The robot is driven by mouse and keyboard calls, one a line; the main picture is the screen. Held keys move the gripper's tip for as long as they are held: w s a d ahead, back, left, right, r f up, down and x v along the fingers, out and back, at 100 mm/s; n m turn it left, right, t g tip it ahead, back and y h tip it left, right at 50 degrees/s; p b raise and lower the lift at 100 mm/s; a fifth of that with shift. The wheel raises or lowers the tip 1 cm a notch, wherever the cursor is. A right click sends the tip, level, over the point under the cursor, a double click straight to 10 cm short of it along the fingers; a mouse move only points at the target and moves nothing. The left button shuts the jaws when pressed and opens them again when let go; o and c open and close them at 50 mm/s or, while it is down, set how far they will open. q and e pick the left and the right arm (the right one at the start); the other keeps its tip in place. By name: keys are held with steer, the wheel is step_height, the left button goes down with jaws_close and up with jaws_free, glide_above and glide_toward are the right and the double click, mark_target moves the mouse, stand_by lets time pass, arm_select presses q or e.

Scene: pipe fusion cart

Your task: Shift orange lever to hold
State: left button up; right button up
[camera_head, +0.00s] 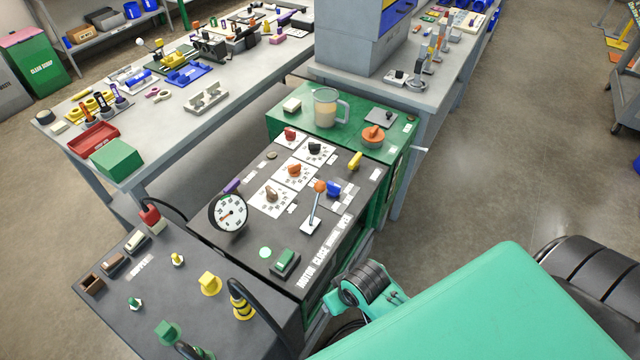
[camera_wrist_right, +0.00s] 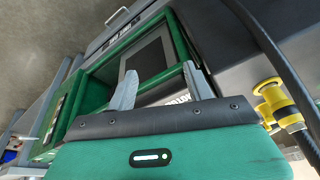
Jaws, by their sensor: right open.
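The orange lever (camera_head: 319,187) has an orange ball on a thin metal shaft and stands on a small white plate on the cart's dark top panel. Its shaft leans slightly right at the top. My left gripper is out of view.
Near the lever are a blue knob (camera_head: 333,188), an orange knob (camera_head: 294,170), a dial gauge (camera_head: 229,213) and a green rocker switch (camera_head: 285,262). A yellow fitting (camera_wrist_right: 272,103) with a black hose lies right of my right gripper.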

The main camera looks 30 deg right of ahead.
steer(key=w+a+r+m, duration=0.1)
steer(key=w+r+m, duration=0.15)
steer(key=w, duration=0.55)
steer(key=m+g+p, duration=0.1)
steer(key=m+g, duration=0.2)
steer(key=m, duration=0.6)
glide_toward(320, 182)
steer(key=f+p, duration=0.1)
steer(key=f, duration=0.2)
steer(key=f+p, duration=0.1)
steer(key=f, duration=0.3)
steer(key=a+f+p, duration=0.1)
steer(key=f, duration=0.3)
steer(key=shift+f, duration=0.2)
steer(key=shift+h, duration=0.3)
jaws_close()
steer(key=shift+w, duration=0.1)
